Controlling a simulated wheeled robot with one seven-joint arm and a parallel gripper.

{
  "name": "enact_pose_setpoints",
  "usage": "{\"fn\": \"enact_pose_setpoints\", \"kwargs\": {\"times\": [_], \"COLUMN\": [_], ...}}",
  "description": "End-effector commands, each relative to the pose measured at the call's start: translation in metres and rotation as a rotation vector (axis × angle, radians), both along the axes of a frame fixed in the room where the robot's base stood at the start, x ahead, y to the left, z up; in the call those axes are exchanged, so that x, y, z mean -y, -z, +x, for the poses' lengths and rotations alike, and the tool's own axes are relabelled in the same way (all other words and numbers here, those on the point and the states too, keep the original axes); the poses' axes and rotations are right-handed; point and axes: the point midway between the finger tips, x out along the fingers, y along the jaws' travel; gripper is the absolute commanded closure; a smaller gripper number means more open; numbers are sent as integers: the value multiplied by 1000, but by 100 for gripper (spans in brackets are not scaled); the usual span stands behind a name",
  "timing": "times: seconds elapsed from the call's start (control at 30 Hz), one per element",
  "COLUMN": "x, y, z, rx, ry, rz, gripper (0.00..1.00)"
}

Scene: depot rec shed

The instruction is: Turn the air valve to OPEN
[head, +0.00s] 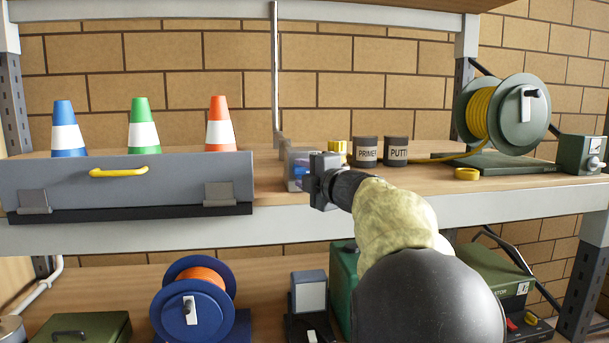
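No part that I can surely name as the air valve shows, and no OPEN mark can be read. A thin grey upright pipe (275,70) comes down the wall and bends near the shelf behind my gripper. A green box (580,154) with a small pale knob stands at the far right of the upper shelf; its label is too small to read.
A grey drawer box (130,190) with three cones behind stands left. PRIMER (366,151) and PUTTY (396,150) tins, a yellow tape roll (467,174) and a yellow-hose reel (520,110) stand right. Below are a blue reel (190,312) and green cases (80,328).

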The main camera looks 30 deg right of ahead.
Motion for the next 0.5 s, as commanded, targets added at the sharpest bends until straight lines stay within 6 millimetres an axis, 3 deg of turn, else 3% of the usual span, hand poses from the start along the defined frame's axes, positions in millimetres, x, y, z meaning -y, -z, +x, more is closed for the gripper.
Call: {"fn": "enact_pose_setpoints", "kwargs": {"times": [0.27, 0.5], "x": [1, 5], "y": [0, 1], "z": [-6, -42], "rx": [3, 4], "ry": [1, 3], "rz": [1, -1], "gripper": [65, 65]}}
